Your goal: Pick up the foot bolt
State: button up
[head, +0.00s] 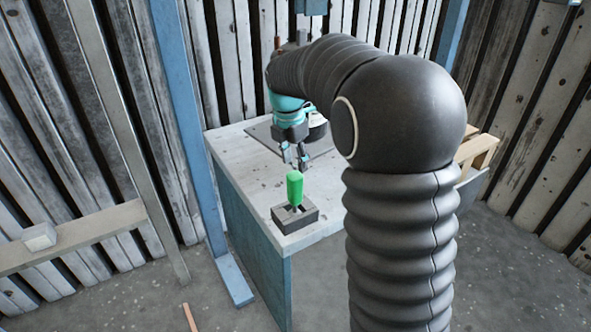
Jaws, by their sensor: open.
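I cannot make out a foot bolt for certain; it is either hidden behind my arm or too small to tell. My gripper (295,160) points down over the worn white table (235,147). Its two thin fingers are apart, and I see nothing between them. A bright green upright handle (295,187) stands in a dark grey block (281,216) at the table's near corner. In the picture, the fingers are just above and behind the green handle; I cannot tell whether they touch it.
A dark flat plate (262,133) lies on the table behind my gripper. My thick arm hides the table's right part. A blue post (185,110) stands left of the table. A wooden crate-like piece (477,150) shows at right. A beam with a small block (39,237) is at far left.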

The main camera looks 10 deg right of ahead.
aim_at(295, 165)
grip_shut()
jog(key=shift+r, duration=0.6)
notch_tip(295, 165, up, 3)
jog(key=shift+p, duration=0.65)
jog(key=s+d+r+p, duration=0.1)
jog(key=s+d+r, duration=0.4)
jog(key=d, duration=0.5)
jog(key=shift+s+d+r, duration=0.15)
jog(key=shift+s+r, duration=0.05)
jog(key=shift+r, duration=0.75)
